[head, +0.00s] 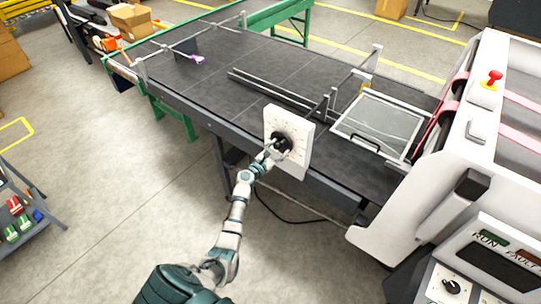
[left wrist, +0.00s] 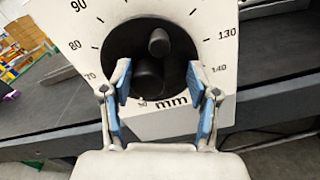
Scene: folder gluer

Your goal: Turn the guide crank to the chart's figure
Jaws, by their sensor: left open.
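The guide crank is a black round knob (head: 281,139) on a white dial plate (head: 299,165) at the near side of the dark conveyor table. In the left wrist view the black crank disc (left wrist: 178,52) carries a raised hub and a small round grip near its top right. The dial plate (left wrist: 215,15) shows 70, 80, 90, 130 and 140 around the disc, with "mm" below. My left gripper (head: 274,149) is at the crank; in the left wrist view its blue-padded fingers (left wrist: 158,78) are spread around the lower part of the disc. I cannot make out a chart. My right gripper is not in view.
A clear-topped framed panel (head: 380,124) lies on the table right of the dial. The white machine housing (head: 440,150) and a RUN/FAULT panel (head: 490,262) stand at the right. A small purple item (head: 198,59) lies far back.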

